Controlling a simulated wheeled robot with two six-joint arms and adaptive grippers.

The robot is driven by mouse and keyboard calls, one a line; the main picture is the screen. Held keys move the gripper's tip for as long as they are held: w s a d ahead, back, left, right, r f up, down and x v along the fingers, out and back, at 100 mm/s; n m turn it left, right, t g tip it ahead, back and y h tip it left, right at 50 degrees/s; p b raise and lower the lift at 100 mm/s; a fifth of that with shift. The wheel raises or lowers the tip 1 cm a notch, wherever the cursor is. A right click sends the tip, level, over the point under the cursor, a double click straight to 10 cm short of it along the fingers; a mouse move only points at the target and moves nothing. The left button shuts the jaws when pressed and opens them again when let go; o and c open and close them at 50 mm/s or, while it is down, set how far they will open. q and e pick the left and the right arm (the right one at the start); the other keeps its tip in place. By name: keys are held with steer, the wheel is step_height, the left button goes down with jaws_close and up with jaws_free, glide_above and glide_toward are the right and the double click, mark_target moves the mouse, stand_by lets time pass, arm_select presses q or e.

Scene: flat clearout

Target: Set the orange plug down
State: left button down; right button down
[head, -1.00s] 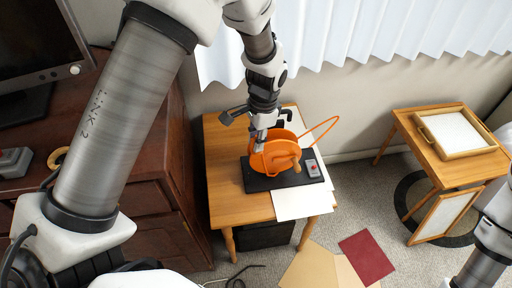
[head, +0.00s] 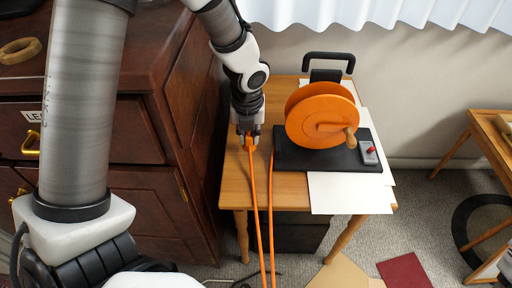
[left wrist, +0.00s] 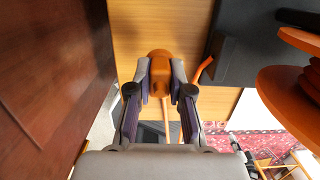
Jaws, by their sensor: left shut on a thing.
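My left gripper (head: 248,133) points down over the left part of the small wooden table (head: 236,190). It is shut on the orange plug (head: 249,143), which also shows between the two fingers in the left wrist view (left wrist: 160,70). I cannot tell whether the plug touches the tabletop. An orange cord (head: 256,205) runs from the plug down past the table's front edge, and a second length hangs beside it from the reel. The orange cable reel (head: 318,120) stands upright on a black base (head: 290,156) to the right of the gripper. My right gripper is out of view.
A grey box with a red switch (head: 369,153) sits on the base's right end. White paper (head: 335,198) lies under the base and over the table's front edge. A dark wooden cabinet (head: 180,120) stands close on the left. Bare tabletop shows around the gripper.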

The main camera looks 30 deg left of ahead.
mark_target(249, 146)
arm_select(q)
step_height(249, 146, down, 4)
steer(key=shift+r+b, duration=0.1)
steer(key=shift+b, duration=0.8)
steer(key=shift+r, duration=0.1)
steer(key=c, duration=1.1)
jaws_free()
steer(key=shift+f, duration=0.2)
steer(key=shift+o, duration=0.2)
steer(key=r+p, duration=0.2)
steer(key=r, duration=0.2)
steer(key=r+p, duration=0.2)
steer(key=r, duration=0.2)
steer(key=s+r+p, duration=0.1)
steer(key=r+p, duration=0.2)
steer(key=r, duration=0.1)
steer(key=shift+s+d, duration=0.1)
steer(key=shift+d, duration=0.3)
steer(key=shift+r, duration=0.15)
